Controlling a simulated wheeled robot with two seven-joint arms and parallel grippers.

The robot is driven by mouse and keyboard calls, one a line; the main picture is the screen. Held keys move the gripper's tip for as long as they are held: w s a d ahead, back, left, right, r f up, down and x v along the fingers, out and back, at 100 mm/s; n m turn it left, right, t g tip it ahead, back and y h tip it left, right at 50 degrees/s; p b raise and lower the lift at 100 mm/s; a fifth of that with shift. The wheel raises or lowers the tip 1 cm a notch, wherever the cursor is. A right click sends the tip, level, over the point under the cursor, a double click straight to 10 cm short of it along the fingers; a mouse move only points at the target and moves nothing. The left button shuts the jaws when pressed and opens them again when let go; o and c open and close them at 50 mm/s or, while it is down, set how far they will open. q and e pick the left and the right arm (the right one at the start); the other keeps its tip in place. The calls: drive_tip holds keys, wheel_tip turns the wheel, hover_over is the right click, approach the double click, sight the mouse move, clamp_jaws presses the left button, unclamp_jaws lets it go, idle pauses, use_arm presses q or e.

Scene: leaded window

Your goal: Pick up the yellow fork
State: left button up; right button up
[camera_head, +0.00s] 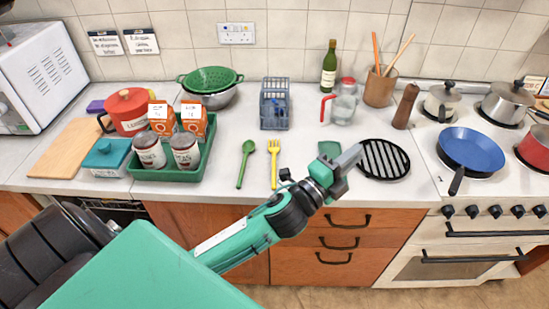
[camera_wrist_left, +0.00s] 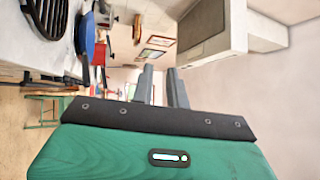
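The yellow fork (camera_head: 273,162) lies on the white counter near its front edge, tines toward the wall. Nothing covers it. My left gripper (camera_head: 350,158) is to the right of the fork, at the counter's front edge, apart from the fork and pointing away from it. In the left wrist view its two fingers (camera_wrist_left: 161,86) stand apart with nothing between them. The fork does not show in that view. My right gripper is in neither view.
A green spoon (camera_head: 245,162) lies just left of the fork. A green tray (camera_head: 180,174) with cans and boxes stands further left. A blue rack (camera_head: 274,104) is behind. A black round grate (camera_head: 384,159) and the stove with a blue pan (camera_head: 470,148) are at right.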

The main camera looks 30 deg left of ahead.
use_arm(q)
drive_tip(key=s+d+r+m+g+h, duration=0.1)
drive_tip(key=d+r+m+g+h, duration=0.2)
drive_tip(key=d+m+g+h, duration=0.55)
drive_tip(key=s+d+r+m+g+h, duration=0.1)
drive_tip(key=d+r+m+g+h, duration=0.15)
drive_tip(key=m+h, duration=0.75)
drive_tip(key=m+g+y, duration=1)
drive_tip(key=m+y, duration=1.6)
drive_tip(key=y, duration=0.1)
approach(274, 165)
drive_tip(key=p+x, duration=0.2)
drive_tip(key=x, duration=0.1)
drive_tip(key=shift+f, duration=0.15)
drive_tip(key=p+x, duration=0.2)
drive_tip(key=x, duration=0.2)
drive_tip(key=shift+f+p, duration=0.25)
drive_tip(key=shift+p, duration=0.1)
drive_tip(key=shift+f, duration=0.3)
